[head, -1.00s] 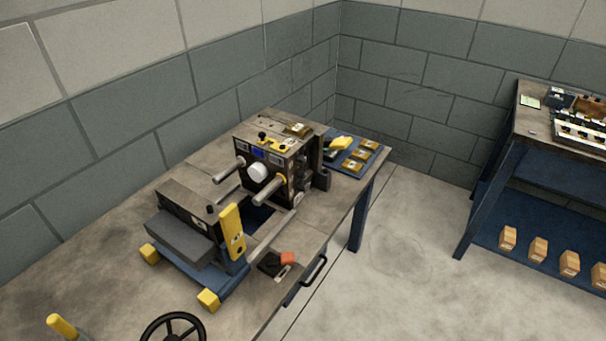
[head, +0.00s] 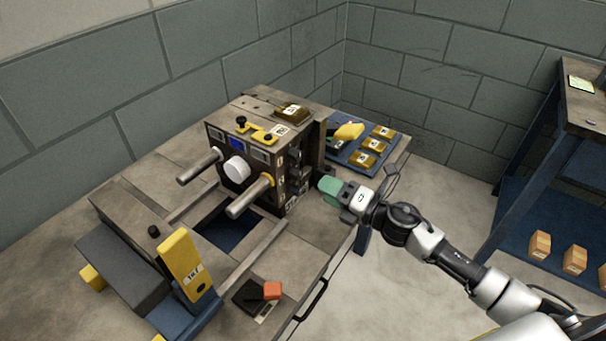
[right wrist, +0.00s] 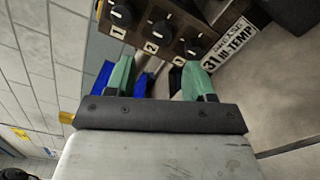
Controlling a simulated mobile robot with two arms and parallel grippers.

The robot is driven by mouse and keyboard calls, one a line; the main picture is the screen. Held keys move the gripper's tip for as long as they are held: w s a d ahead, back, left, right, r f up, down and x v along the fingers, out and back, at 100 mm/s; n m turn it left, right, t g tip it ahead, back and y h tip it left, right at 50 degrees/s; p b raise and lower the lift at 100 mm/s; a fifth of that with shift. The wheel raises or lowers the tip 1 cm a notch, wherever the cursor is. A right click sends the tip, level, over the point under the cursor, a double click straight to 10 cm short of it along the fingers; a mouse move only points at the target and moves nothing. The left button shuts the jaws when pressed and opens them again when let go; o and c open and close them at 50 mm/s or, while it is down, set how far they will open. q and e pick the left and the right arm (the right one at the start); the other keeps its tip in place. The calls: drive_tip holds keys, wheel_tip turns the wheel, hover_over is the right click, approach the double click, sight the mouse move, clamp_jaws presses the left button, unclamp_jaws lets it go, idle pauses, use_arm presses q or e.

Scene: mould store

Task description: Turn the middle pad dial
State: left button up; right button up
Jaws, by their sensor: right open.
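In the right wrist view, the middle pad dial (right wrist: 159,30) is a black round knob with a pointer mark, next to a tag with 2. It sits on a brown panel between the dial tagged 1 (right wrist: 122,15) and a third dial (right wrist: 194,45). My right gripper (right wrist: 160,80) is open and empty, its green fingers pointing toward the panel and apart from the dials. In the head view, my right gripper (head: 330,189) is beside the right face of the mould block (head: 247,150). Single dials are hard to tell there. My left gripper is not in view.
A Hi-Temp label (right wrist: 228,45) is beside the dials. A blue tray (head: 360,152) with several brass-coloured pieces lies behind my gripper. Guide rods (head: 249,196) stick out of the block's front. A black scale (head: 252,297) with an orange cube lies near the table's front edge.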

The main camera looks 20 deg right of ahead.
sight(300, 176)
drive_tip(key=x, duration=0.6)
drive_tip(key=shift+w+p, duration=0.2)
drive_tip(key=shift+p, duration=0.15)
drive_tip(key=shift+w+a, duration=0.2)
drive_tip(key=shift+w, duration=0.1)
drive_tip(key=shift+w+a+f, duration=0.1)
drive_tip(key=shift+w+a, duration=0.05)
drive_tip(key=shift+w, duration=0.05)
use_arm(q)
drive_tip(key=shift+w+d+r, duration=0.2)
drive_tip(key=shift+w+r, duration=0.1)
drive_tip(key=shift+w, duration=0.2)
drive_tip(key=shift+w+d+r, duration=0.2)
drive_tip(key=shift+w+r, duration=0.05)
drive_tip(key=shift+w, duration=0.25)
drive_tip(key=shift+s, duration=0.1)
use_arm(e)
drive_tip(key=c, duration=0.9)
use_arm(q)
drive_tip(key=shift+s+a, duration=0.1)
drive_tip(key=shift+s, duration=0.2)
